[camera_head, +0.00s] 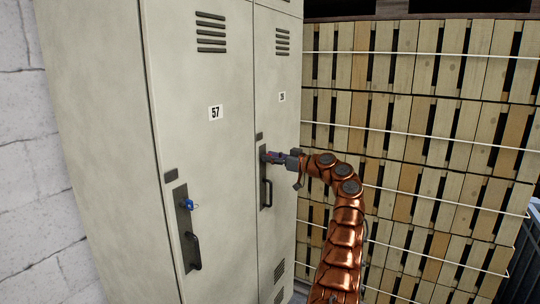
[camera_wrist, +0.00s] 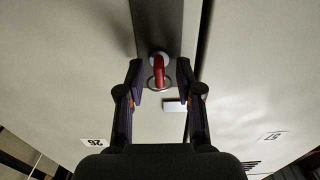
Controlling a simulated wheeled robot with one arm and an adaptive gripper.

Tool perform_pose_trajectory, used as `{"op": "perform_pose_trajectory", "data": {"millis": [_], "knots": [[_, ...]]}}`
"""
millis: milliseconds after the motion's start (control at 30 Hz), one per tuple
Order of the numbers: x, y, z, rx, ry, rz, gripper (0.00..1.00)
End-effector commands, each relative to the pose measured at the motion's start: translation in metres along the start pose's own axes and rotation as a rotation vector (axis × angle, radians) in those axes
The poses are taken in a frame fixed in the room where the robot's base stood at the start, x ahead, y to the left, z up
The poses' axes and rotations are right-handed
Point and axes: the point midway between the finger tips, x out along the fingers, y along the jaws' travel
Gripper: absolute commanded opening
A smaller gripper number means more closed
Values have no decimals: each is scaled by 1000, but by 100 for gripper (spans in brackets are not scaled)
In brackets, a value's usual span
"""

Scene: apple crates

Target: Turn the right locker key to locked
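The right locker (camera_head: 280,70) is a tall beige door with a dark lock plate and a black handle (camera_head: 269,192). My gripper (camera_head: 271,157) is at the upper part of that lock plate in the head view and hides most of the key there. In the wrist view, a red key (camera_wrist: 159,72) with a ring sits in a pale round lock on the dark plate (camera_wrist: 158,25). My gripper's two fingers (camera_wrist: 161,76) are apart, one on each side of the key, with visible gaps.
The left locker, labelled 57 (camera_head: 215,112), has a blue key (camera_head: 190,204) and its own black handle (camera_head: 194,250). Stacked wooden crates (camera_head: 420,120) stand at the right, close behind my arm. A white block wall (camera_head: 35,170) is at the left.

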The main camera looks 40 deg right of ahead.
Motion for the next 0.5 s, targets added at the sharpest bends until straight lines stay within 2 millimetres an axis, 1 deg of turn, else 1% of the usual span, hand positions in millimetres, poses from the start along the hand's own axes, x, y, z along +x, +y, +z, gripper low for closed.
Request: {"op": "perform_pose_trajectory", "data": {"millis": [167,400,433,500], "knots": [[7,1,-1,-1,0,3,35],[6,2,0,-2,0,5,35],[6,1,0,-2,0,5,33],[6,1,0,-2,0,5,26]]}}
